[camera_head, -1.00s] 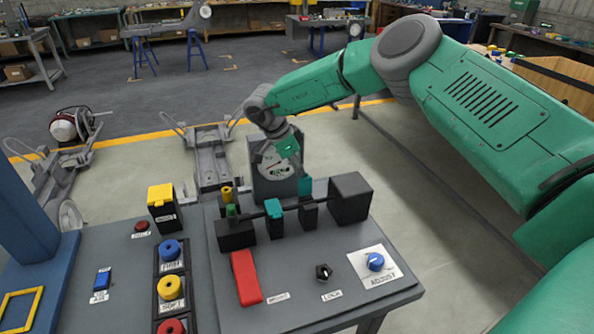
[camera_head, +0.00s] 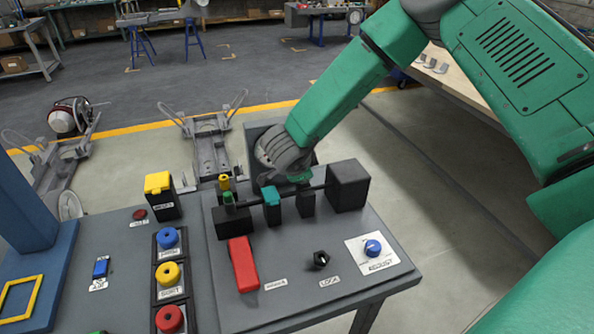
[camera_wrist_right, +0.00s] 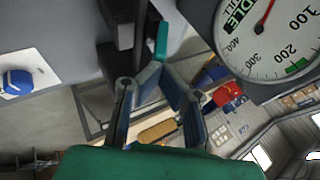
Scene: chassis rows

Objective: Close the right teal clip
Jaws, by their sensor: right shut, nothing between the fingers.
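The right teal clip stands on its black block (camera_head: 305,203) on the dark rod, toward the right end. In the head view its teal part is mostly hidden behind my right wrist and gripper. In the right wrist view the teal lever (camera_wrist_right: 161,41) shows as a narrow upright strip just past my fingertips. My right gripper (camera_wrist_right: 164,72) is shut and empty, close to that lever; I cannot tell whether they touch. The left teal clip (camera_head: 271,193) sits on the neighbouring block, its teal top down over it.
A large black block (camera_head: 348,186) ends the rod at right. A red handle (camera_head: 243,263), black knob (camera_head: 321,259) and blue knob (camera_head: 372,248) lie in front. A round gauge (camera_wrist_right: 268,40) is close by in the wrist view. Green and yellow posts (camera_head: 227,192) stand at left.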

